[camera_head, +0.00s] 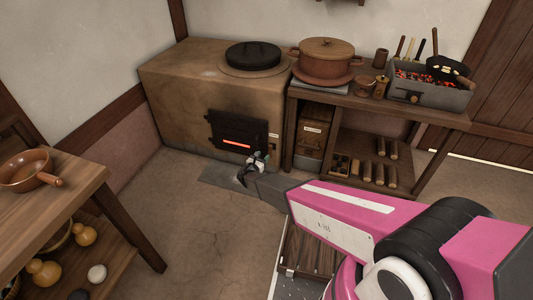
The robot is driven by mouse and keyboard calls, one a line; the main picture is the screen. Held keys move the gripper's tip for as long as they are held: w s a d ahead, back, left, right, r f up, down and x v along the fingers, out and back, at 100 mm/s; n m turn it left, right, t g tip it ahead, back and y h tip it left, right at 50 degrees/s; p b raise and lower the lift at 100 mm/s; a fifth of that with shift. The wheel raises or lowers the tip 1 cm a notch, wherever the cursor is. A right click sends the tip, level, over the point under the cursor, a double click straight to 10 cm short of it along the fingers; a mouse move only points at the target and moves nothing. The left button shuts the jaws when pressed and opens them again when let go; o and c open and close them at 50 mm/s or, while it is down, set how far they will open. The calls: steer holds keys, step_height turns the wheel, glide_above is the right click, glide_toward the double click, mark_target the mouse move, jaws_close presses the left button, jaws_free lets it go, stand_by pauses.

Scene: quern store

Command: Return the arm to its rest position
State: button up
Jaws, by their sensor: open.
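My gripper (253,170) is at the middle of the view, at the end of my pink arm, which reaches in from the lower right. It looks small and dark, and its fingers appear apart with nothing visible between them. In the picture it lies just below the fire door (237,132) of the clay stove (180,105). I cannot tell its exact distance from the stove, and no contact shows. My arm hides part of the floor and part of the wooden bench (450,120) on the right.
The fire door has a glowing slot. The bench holds a brown lidded pot (327,62) and a grill box (440,96) with glowing coals. At left, a table (70,205) bears a brown pan (28,170). A slatted wooden item (308,252) lies beneath my arm. Floor (195,240) at centre-left is clear.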

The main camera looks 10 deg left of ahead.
steer(key=shift+s+a, duration=0.15)
steer(key=shift+s, duration=0.5)
steer(key=s+d+r+m+g+h, duration=0.15)
steer(key=d+r+m+g, duration=0.35)
steer(key=d, duration=0.6)
steer(key=d+r+m+g+h, duration=0.2)
steer(key=d+r+m+g, duration=0.15)
steer(key=d+m, duration=0.55)
steer(key=s+d+r+m+g+h, duration=0.1)
steer(key=d+r+m+g, duration=0.35)
steer(key=d, duration=0.75)
steer(key=s+d+r+m+g+y, duration=0.4)
steer(key=s+d+r+m+y, duration=0.5)
steer(key=s+d+r+m, duration=0.5)
steer(key=shift+s+d+r, duration=0.5)
steer(key=shift+s+r, duration=0.1)
steer(key=shift+s, duration=0.25)
